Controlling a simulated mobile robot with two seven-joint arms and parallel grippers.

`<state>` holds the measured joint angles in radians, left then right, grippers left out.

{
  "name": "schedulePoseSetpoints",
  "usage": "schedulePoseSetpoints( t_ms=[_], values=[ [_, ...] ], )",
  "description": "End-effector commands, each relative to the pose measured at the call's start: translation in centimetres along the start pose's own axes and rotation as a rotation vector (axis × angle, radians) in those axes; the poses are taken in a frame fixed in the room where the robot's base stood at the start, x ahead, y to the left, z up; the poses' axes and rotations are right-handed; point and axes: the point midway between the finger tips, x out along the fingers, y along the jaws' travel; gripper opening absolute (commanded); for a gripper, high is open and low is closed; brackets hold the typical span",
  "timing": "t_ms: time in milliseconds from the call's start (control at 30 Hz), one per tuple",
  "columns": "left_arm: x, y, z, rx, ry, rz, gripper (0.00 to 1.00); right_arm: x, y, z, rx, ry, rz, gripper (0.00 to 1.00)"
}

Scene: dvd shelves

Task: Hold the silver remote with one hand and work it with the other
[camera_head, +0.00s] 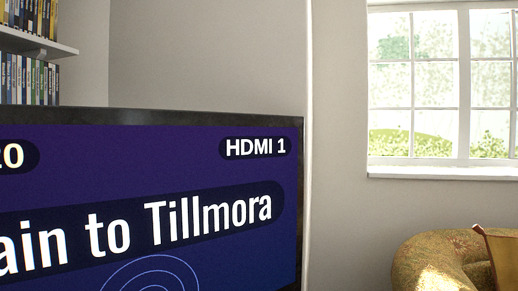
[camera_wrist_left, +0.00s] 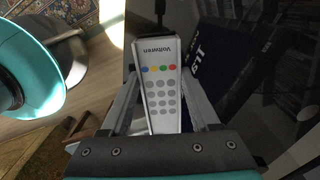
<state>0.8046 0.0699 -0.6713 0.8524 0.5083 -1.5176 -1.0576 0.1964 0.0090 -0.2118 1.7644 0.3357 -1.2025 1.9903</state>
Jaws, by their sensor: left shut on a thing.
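The silver remote (camera_wrist_left: 162,100) lies between the fingers of my left gripper (camera_wrist_left: 160,88) in the left wrist view. The gripper is shut on its sides. Its button face shows, with a row of coloured buttons, several grey round ones and lettering that appears upside down. The lower end of the remote is hidden by the gripper's body. In the head view the television (camera_head: 200,200) is on, showing "HDMI 1" and part of "ain to Tillmora". Neither gripper shows in the head view, and I cannot make out my right gripper in either view.
Shelves with upright cases (camera_head: 30,80) stand at the upper left. A window (camera_head: 440,85) is at the right, with a yellowish armchair (camera_head: 435,262) below it. In the wrist view a thin dark rod (camera_wrist_left: 159,12) shows just beyond the remote's far end; I cannot tell what it is.

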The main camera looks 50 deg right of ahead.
Motion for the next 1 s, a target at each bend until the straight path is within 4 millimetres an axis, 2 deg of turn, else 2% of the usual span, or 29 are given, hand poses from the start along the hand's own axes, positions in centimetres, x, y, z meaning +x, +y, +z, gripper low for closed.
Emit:
schedulePoseSetpoints(
  t_ms=[567, 600, 900, 1000],
  values=[
    [-0.04, -0.03, -0.02, 0.000, 0.001, -0.001, 0.00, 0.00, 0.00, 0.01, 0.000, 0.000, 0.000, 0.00],
    [-0.04, -0.03, -0.02, 0.000, 0.001, -0.001, 0.64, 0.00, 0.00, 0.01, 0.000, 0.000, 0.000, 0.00],
    [-0.03, -0.02, -0.01, 0.000, 0.000, -0.001, 0.97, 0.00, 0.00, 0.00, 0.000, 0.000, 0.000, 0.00],
    [-0.02, -0.01, -0.01, 0.000, 0.000, 0.000, 0.97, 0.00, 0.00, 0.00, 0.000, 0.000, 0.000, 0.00]
  ],
)
